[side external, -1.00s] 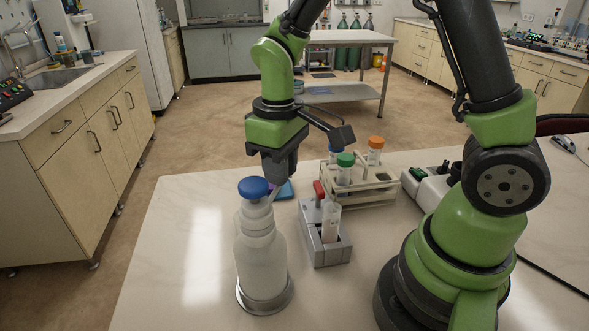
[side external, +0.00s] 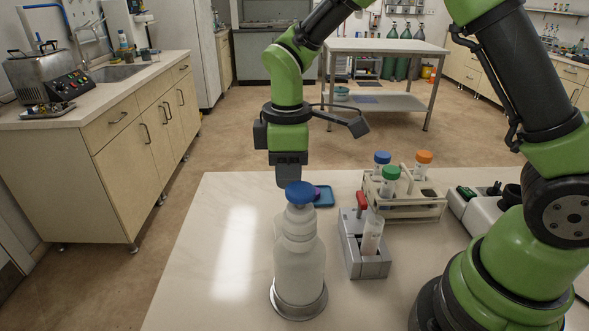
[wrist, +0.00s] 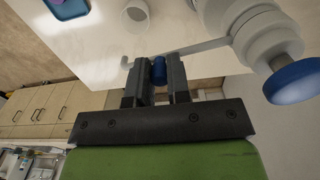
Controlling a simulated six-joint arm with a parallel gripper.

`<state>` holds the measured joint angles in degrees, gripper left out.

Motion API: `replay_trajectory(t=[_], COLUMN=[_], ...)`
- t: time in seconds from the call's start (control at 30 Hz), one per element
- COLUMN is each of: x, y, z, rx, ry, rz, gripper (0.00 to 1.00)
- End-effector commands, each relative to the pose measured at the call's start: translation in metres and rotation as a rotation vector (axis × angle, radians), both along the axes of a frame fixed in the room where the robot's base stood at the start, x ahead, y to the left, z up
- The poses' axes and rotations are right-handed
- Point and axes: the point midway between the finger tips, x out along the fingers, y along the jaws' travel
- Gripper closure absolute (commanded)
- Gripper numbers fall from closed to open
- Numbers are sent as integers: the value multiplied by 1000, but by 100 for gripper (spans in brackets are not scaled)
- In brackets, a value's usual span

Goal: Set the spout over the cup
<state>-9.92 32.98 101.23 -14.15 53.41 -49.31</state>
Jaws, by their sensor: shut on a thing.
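A whitish bottle (side external: 299,255) with a blue cap (side external: 300,193) stands on a round metal base on the table. In the wrist view its blue cap (wrist: 298,82) is at right, and a thin grey spout (wrist: 205,46) reaches left from its neck. My gripper (wrist: 160,72) is shut on a small blue grip (wrist: 159,70) at the spout, near its bent tip. A white cup (wrist: 135,16) stands on the table, above the tip in the picture and apart from it. In the side view my gripper (side external: 291,180) is behind the cap; the spout and most of the cup are hidden.
A blue tray (side external: 325,197) with a purple item lies behind the bottle. A grey block (side external: 367,257) with a clear tube and red handle stands to the right, before a rack (side external: 412,207) of capped tubes. The table left of the bottle is clear.

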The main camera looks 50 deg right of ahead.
Motion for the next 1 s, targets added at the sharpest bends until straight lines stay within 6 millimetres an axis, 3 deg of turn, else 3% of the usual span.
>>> replay_trajectory(t=[0.47,0.5,0.6,0.87,1.0], x=[2,2,2,1,2], y=[2,2,2,1,1], z=[1,1,1,1,11], rx=[1,1,1,1,1], ry=[-7,-7,-6,-2,-5], rz=[16,16,15,14,14], gripper=[100,78,57,57,57])
